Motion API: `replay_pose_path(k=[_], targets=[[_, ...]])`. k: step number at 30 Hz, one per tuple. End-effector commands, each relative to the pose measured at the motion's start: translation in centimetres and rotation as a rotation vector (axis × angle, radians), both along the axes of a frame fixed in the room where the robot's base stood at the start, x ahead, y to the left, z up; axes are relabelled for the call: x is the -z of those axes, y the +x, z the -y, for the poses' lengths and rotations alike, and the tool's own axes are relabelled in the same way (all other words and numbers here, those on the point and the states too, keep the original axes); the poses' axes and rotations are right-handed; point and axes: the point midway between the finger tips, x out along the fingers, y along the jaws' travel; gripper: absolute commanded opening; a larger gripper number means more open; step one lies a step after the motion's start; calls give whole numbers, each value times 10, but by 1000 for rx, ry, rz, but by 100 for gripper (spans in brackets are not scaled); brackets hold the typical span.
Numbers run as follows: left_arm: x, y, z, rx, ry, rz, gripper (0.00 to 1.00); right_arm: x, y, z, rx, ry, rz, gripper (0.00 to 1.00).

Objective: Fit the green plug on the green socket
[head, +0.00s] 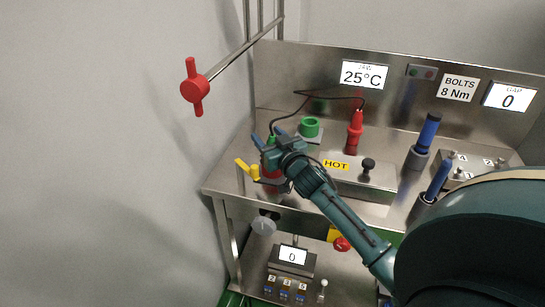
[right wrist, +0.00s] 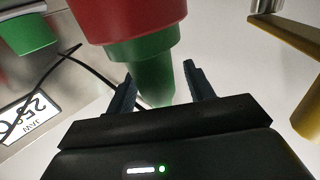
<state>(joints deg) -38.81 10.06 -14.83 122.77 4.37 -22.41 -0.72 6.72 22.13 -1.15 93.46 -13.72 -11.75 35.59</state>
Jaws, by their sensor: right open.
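The green plug (right wrist: 155,75) stands in a red holder (right wrist: 130,18), seen upside down in the right wrist view. In the head view the green plug (head: 271,141) is mostly hidden by my right gripper (head: 268,135), with a bit of the red holder (head: 270,173) below it. The right gripper (right wrist: 158,72) is open, its fingers on either side of the plug's green part, with no clear grip. The green socket (head: 310,127) stands empty on the steel bench behind and right of the gripper; it also shows in the right wrist view (right wrist: 28,32). My left gripper is out of view.
A red plug (head: 355,125) stands to the right on the bench. Black cables (head: 288,113) run behind the gripper. A yellow handle (head: 247,171) is close at the gripper's left. A steel box with a HOT label (head: 350,176) lies right of the gripper.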

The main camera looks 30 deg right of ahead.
Motion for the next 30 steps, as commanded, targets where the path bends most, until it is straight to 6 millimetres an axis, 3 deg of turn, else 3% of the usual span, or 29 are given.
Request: replay_pose_path(k=[5, 24, 30], targets=[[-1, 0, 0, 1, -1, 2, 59, 0, 0, 0, 0, 0, 0, 52], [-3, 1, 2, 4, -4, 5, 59, 0, 0, 0, 0, 0, 0, 0], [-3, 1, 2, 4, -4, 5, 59, -1, 0, 0, 0, 0, 2, 0]])
